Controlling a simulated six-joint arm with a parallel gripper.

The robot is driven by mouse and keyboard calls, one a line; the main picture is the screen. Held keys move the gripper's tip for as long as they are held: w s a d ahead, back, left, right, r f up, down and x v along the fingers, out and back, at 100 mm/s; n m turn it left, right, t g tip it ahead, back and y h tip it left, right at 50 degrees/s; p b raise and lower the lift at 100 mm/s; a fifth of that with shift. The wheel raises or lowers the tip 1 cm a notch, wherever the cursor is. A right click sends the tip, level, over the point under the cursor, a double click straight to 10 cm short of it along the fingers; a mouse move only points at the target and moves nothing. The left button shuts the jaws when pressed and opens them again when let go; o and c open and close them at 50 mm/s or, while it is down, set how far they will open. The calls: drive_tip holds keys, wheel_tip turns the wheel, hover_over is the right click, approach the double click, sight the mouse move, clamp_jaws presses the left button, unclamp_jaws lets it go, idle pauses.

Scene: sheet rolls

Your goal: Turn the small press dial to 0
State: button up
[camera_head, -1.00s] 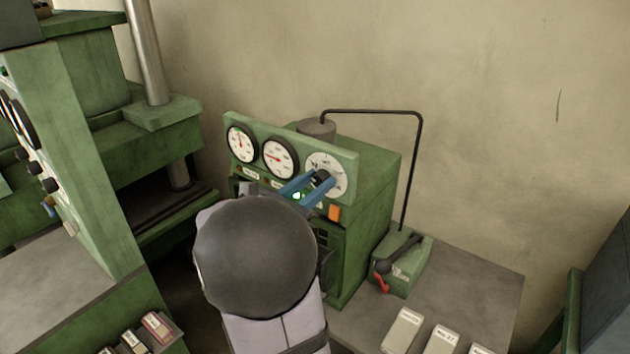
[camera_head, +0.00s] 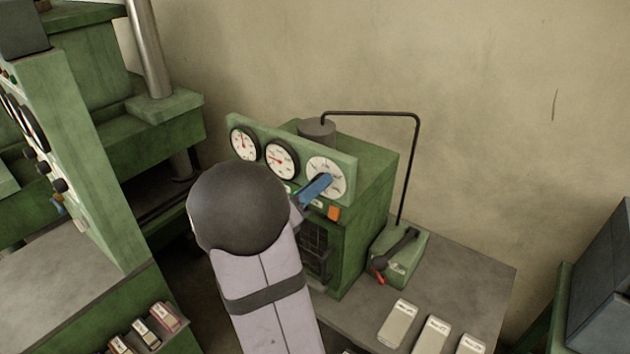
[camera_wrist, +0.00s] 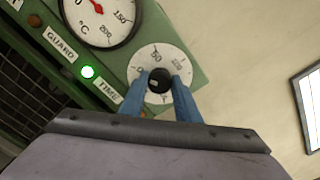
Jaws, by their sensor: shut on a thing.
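The small press dial (camera_head: 326,170) is a white round face on the green front panel, right of two gauges. In the wrist view its white face (camera_wrist: 160,56) carries printed numbers, with 50 near the top. A black knob (camera_wrist: 159,79) sits at its centre. My gripper (camera_wrist: 160,82) has blue fingers on both sides of the knob and is shut on it. In the head view the blue fingers of my gripper (camera_head: 316,186) hide the knob. I cannot tell which number the knob points to.
A gauge marked °C (camera_wrist: 100,14) and a lit green lamp (camera_wrist: 87,72) lie left of the dial. An orange switch (camera_head: 334,213) sits below it. A lever box with a red grip (camera_head: 400,252) stands right of the press. A larger green press (camera_head: 85,150) is at left.

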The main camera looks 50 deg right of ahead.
drive_tip(key=shift+n, duration=0.3)
drive_tip(key=o, duration=1)
drive_tip(key=shift+o, duration=0.2)
drive_tip(key=shift+a, duration=0.2)
drive_tip(key=a+b, duration=0.2)
drive_tip(key=a, duration=0.5)
drive_tip(key=shift+b, duration=0.4)
